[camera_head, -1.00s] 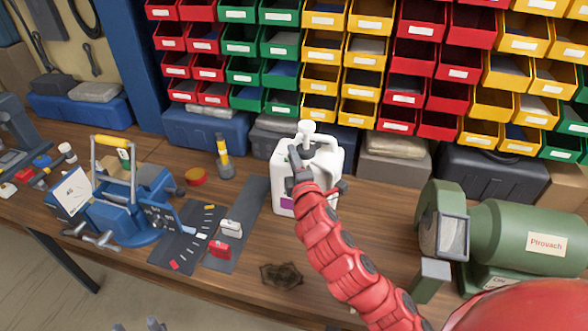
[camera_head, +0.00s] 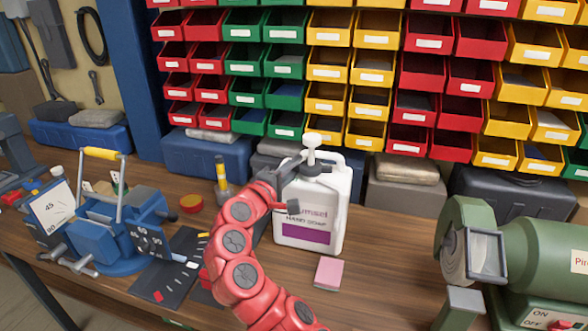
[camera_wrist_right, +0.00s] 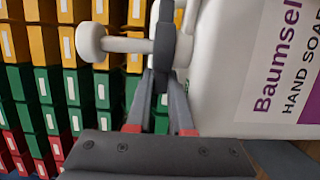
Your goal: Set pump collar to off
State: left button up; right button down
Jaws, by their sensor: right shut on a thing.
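A white hand soap bottle (camera_head: 328,205) with a purple-banded label stands upright on the bench. Its white pump head (camera_head: 312,140) sits on top, above a dark grey pump collar (camera_head: 316,169). My right gripper (camera_head: 290,170) reaches the bottle's neck from the left. In the right wrist view my right gripper (camera_wrist_right: 166,75) is shut on the dark collar (camera_wrist_right: 163,38), with the white pump stem and head (camera_wrist_right: 92,43) sticking out to the left. The fingertips partly hide the collar, and I can see no on or off marking. My left gripper is out of view.
A pink sponge (camera_head: 328,272) lies in front of the bottle. A green grinder (camera_head: 535,240) stands at the right, and a blue machine (camera_head: 110,230) at the left. Grey cases and coloured bins (camera_head: 335,60) fill the back. Some bench between bottle and grinder is clear.

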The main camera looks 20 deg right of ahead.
jog(key=shift+w+r+m+g+h+p, duration=0.1)
jog(key=shift+w+m+g+h+p, duration=0.05)
jog(key=shift+m+g+h+p, duration=0.3)
jog(key=shift+w+d+m+g+h+p, duration=0.15)
jog(key=shift+m+g+h+p, duration=0.15)
jog(key=shift+g, duration=0.15)
jog(key=c, duration=1.1)
grip_release()
